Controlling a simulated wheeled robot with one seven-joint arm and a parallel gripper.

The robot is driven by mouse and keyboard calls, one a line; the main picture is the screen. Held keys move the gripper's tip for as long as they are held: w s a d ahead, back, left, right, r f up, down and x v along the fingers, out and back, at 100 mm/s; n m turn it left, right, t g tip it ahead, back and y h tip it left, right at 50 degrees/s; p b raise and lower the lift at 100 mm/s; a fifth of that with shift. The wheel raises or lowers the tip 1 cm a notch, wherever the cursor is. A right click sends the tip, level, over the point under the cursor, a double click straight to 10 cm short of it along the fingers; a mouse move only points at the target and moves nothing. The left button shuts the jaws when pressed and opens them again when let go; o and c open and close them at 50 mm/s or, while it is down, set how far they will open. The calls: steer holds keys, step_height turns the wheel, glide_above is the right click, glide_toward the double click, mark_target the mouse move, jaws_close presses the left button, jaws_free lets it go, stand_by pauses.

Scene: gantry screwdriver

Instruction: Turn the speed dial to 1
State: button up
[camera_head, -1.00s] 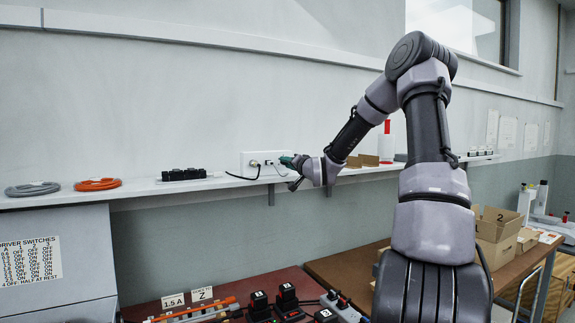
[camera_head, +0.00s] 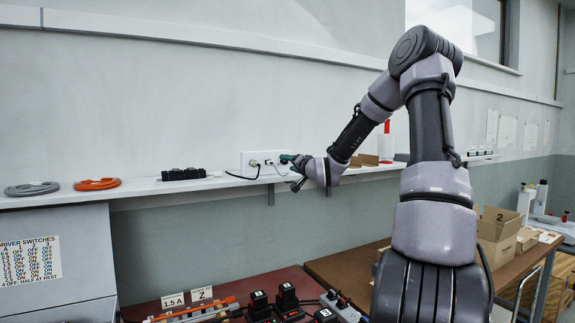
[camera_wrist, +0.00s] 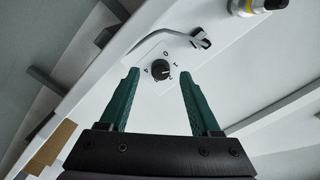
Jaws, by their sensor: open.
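The speed dial (camera_wrist: 160,69) is a small round black knob on a white panel (camera_wrist: 150,88) in the wrist view. Small dark marks ring it, too small to read surely, and I cannot tell which mark it points to. My gripper (camera_wrist: 158,74) is open, with one green finger on each side of the dial and a visible gap to it on both sides.
A bent grey lever (camera_wrist: 188,38) and a silver connector with a yellow ring (camera_wrist: 258,5) are near the dial. A black cable (camera_head: 242,177) runs from the panel.

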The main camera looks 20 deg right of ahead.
steer(key=s+d, duration=0.1)
steer(key=s, duration=0.8)
steer(key=shift+d, duration=0.35)
steer(key=shift+a+f, duration=0.1)
steer(key=s+a+r+n+g, duration=0.1)
steer(key=s+a+g, duration=0.1)
steer(key=s, duration=0.9)
steer(key=s+a+r+n+g, duration=0.1)
steer(key=s+a+g, duration=0.2)
steer(key=s, duration=0.9)
steer(key=s+a+r+n+g+h, duration=0.1)
steer(key=s+g, duration=0.4)
steer(key=s, duration=0.6)
steer(key=shift+s+a+r+g, duration=0.3)
steer(key=shift+a+r, duration=0.25)
steer(key=shift+a, duration=0.55)
